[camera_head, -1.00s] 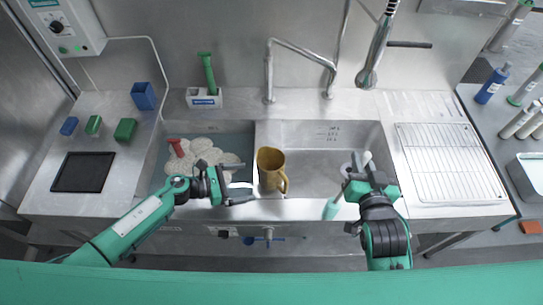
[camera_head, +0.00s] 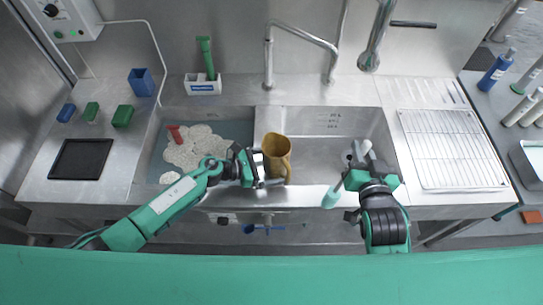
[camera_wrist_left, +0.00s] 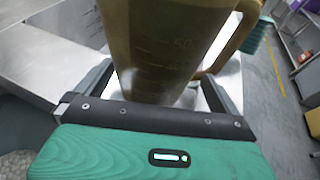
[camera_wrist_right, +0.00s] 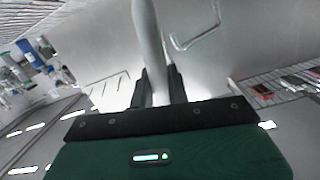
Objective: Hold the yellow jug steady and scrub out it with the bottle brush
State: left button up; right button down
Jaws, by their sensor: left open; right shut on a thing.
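The yellow jug (camera_head: 278,148) stands upright by the divider between the two sink basins, its handle to the right. My left gripper (camera_head: 265,170) is open at the jug's left side. In the left wrist view the jug (camera_wrist_left: 160,45) fills the space between the open fingers (camera_wrist_left: 158,90). My right gripper (camera_head: 361,163) is shut on the bottle brush, at the right basin's front. The brush's teal end (camera_head: 331,198) hangs over the sink's front edge, apart from the jug. In the right wrist view a pale shaft (camera_wrist_right: 150,45) runs between the closed fingers (camera_wrist_right: 158,85).
The left basin holds water with foam (camera_head: 195,150) and a red-handled item (camera_head: 174,133). A faucet (camera_head: 268,60) arches behind the divider. A drying rack (camera_head: 450,150) lies at right. A green brush (camera_head: 207,58) stands in a white holder (camera_head: 203,86). The right basin's middle is clear.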

pick_arm(q)
jog(key=c, duration=0.7)
